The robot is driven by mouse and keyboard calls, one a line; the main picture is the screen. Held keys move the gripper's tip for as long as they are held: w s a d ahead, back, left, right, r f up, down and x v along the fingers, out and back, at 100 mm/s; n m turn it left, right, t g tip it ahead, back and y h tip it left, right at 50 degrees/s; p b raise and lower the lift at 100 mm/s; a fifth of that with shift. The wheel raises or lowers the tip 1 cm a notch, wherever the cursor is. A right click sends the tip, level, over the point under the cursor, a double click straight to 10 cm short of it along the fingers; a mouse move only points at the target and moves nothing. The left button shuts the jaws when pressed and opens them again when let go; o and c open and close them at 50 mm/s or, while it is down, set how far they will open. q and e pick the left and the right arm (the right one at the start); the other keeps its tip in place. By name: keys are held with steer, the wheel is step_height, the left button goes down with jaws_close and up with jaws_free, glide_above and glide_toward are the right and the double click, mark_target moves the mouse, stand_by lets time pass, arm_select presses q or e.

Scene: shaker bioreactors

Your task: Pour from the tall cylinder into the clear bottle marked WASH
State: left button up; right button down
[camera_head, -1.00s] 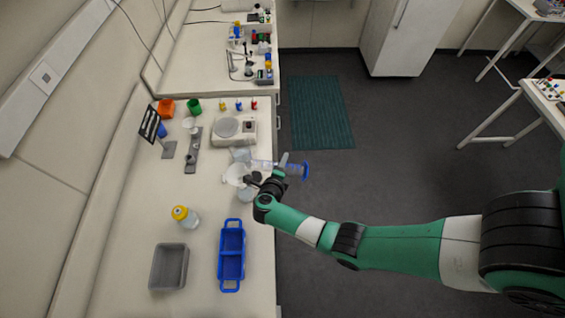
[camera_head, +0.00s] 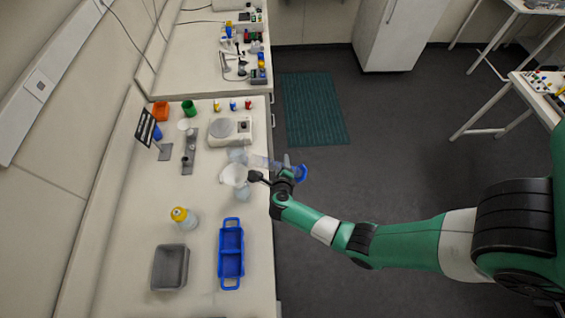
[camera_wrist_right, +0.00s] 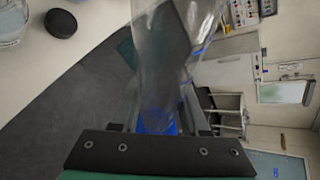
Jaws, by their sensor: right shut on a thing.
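My right gripper (camera_head: 283,177) is shut on the tall clear cylinder (camera_head: 264,162) at the front edge of the bench. The cylinder lies strongly tilted, its blue base (camera_head: 300,173) out over the floor and its other end over the bench. The right wrist view shows its clear wall (camera_wrist_right: 172,50) between the fingers (camera_wrist_right: 158,128). A clear bottle (camera_head: 242,193) with a white funnel (camera_head: 234,174) stands beside the cylinder's bench end. Another clear vessel (camera_head: 237,155) stands just behind. I cannot read a WASH mark or see liquid flowing. My left gripper is out of view.
A blue tray (camera_head: 231,254), a grey bin (camera_head: 170,267) and a yellow-capped bottle (camera_head: 184,218) stand nearer on the bench. A balance (camera_head: 230,130) stands farther back. A round black cap (camera_wrist_right: 60,23) lies on the bench in the wrist view.

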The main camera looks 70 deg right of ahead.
steer(key=shift+w+f, duration=0.1)
steer(key=shift+w+a+f+m+t+b, duration=0.2)
steer(key=shift+w+f+m+t+b, duration=0.1)
steer(key=shift+f+b, duration=0.15)
steer(key=shift+w+a+f+m+t+b, duration=0.15)
steer(key=shift+w+f+m+t+b, duration=0.15)
steer(key=shift+f+b, duration=0.15)
steer(key=shift+w+a+f+m+t+y+b, duration=0.3)
steer(key=shift+w+f+b, duration=0.1)
steer(key=shift+b, duration=0.15)
steer(key=shift+w+a+f+m+t+y+b, duration=0.2)
steer(key=shift+w+f+m+y+b, duration=0.1)
steer(key=shift+w+f+b, duration=0.15)
steer(key=shift+w+a+f+m+t+b, duration=0.3)
steer(key=shift+w+b, duration=0.15)
steer(key=shift+b, duration=0.2)
steer(key=shift+w+a+f+m+t+b, duration=0.2)
steer(key=shift+w+m+t+b, duration=0.15)
steer(key=shift+b, duration=0.25)
steer(key=shift+w+a+f+m+t+y+b, duration=0.2)
steer(key=shift+w+a+m+t+b, duration=0.1)
steer(key=shift+w+b, duration=0.3)
steer(key=shift+w+a+f+m+t+y+b, duration=0.15)
steer(key=shift+w+f+m+t+y+b, duration=0.2)
steer(key=shift+b, duration=0.3)
